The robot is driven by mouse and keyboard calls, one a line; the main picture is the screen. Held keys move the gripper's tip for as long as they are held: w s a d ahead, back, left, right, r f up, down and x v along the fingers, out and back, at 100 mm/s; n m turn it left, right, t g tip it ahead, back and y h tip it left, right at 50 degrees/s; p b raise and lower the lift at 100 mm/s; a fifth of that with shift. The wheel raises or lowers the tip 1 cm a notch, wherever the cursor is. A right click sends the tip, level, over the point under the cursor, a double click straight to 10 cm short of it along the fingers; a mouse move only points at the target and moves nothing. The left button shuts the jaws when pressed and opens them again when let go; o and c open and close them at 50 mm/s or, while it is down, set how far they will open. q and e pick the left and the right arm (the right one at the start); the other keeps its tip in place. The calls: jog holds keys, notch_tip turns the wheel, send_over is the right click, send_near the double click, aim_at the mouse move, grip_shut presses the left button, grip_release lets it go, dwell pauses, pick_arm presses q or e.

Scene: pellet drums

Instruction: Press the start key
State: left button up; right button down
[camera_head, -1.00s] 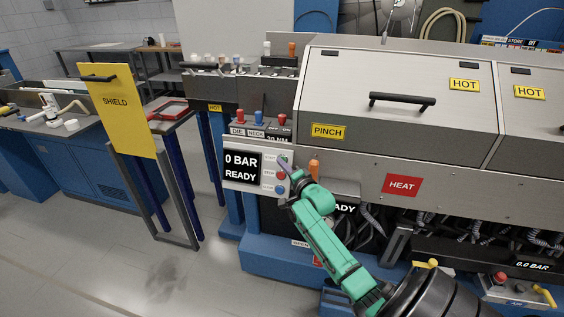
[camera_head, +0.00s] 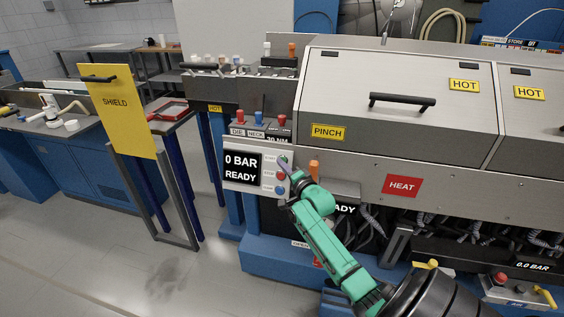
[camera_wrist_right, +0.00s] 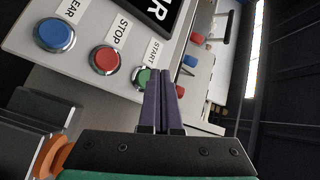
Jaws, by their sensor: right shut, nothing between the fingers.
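The start key is a round green button (camera_wrist_right: 141,77) beside the printed word START in the right wrist view. It is small at the top of the key column in the head view. My right gripper (camera_wrist_right: 160,72) is shut and empty, its two dark purple fingers together. The fingertips are right at the green key and hide part of it; I cannot tell whether they touch it. In the head view the right gripper (camera_head: 285,164) reaches up to the panel from the lower right. My left gripper is not in view.
A red STOP key (camera_wrist_right: 104,59) and a blue CLEAR key (camera_wrist_right: 55,35) sit in line with the start key. The panel screen (camera_head: 241,168) reads 0 BAR READY. An orange handle (camera_head: 314,169) stands close right of my gripper. A yellow SHIELD board (camera_head: 117,110) stands left.

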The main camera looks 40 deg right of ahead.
dwell(0.6)
jog(key=shift+w+d+f+b, duration=0.1)
jog(key=shift+w+d+b, duration=0.15)
jog(key=shift+d+b, duration=0.1)
jog(key=shift+w+d+f+b, duration=0.2)
jog(key=shift+d+b, duration=0.1)
jog(key=shift+b, duration=0.1)
dwell(0.5)
jog(key=shift+r, duration=0.1)
jog(key=shift+s+a+r+p, duration=0.25)
jog(key=shift+s+a+p, duration=0.35)
jog(key=shift+p, duration=0.6)
jog(key=shift+w, duration=0.15)
jog(key=shift+a, duration=0.1)
